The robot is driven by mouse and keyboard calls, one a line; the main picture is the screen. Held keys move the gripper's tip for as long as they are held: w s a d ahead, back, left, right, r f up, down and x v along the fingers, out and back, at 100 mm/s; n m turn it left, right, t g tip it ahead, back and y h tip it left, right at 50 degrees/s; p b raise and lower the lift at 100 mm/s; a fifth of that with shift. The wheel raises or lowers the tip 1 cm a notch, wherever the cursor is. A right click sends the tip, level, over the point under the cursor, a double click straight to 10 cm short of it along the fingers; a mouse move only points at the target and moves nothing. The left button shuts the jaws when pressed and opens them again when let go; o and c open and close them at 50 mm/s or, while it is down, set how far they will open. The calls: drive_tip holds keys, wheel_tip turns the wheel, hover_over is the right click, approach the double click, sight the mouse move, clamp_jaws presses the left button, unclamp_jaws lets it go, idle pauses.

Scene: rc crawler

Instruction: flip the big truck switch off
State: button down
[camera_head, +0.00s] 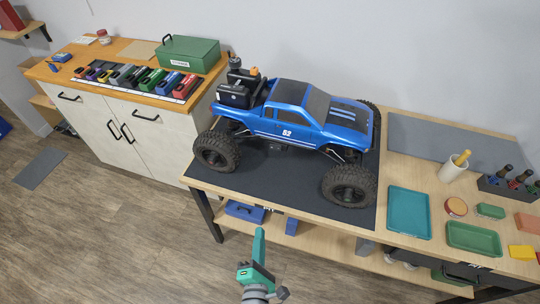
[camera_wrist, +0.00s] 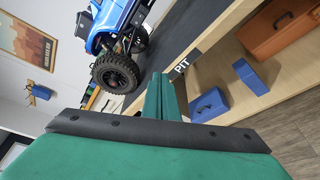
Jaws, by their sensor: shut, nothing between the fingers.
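In the wrist view the truck (camera_wrist: 111,20) shows at the upper left, with a front or rear wheel (camera_wrist: 116,74) near the table edge. My teal gripper (camera_head: 259,242) is in front of the table, below and apart from the truck. Its fingers are shut and empty, and they also show in the wrist view (camera_wrist: 160,92).
The dark mat (camera_head: 290,195) lies under the truck. A teal tray (camera_head: 409,212) and a green tray (camera_head: 473,238) lie to the right. A shelf below holds a blue toolbox (camera_head: 245,211). A cabinet with a green case (camera_head: 188,53) stands at the left. Open floor lies in front.

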sight(272, 147)
drive_tip(key=w+r+n+h, duration=0.1)
drive_tip(key=w+r+n, duration=0.2)
drive_tip(key=w+n, duration=0.2)
drive_tip(key=w+r+n+t+h, duration=0.1)
drive_tip(key=w+r+n, duration=0.2)
drive_tip(key=w+n, duration=0.2)
drive_tip(key=w, duration=0.2)
drive_tip(key=shift+w+d+r+n+h, duration=0.25)
drive_tip(key=shift+w+r+n+h, duration=0.05)
drive_tip(key=shift+w+r+h, duration=0.1)
drive_tip(key=w+d, duration=0.1)
drive_tip(key=w, duration=0.8)
drive_tip(key=w+d, duration=0.1)
drive_tip(key=w, duration=0.3)
drive_tip(key=shift+w+d, duration=0.25)
drive_tip(key=shift+d, duration=0.05)
drive_tip(key=shift+w, duration=0.1)
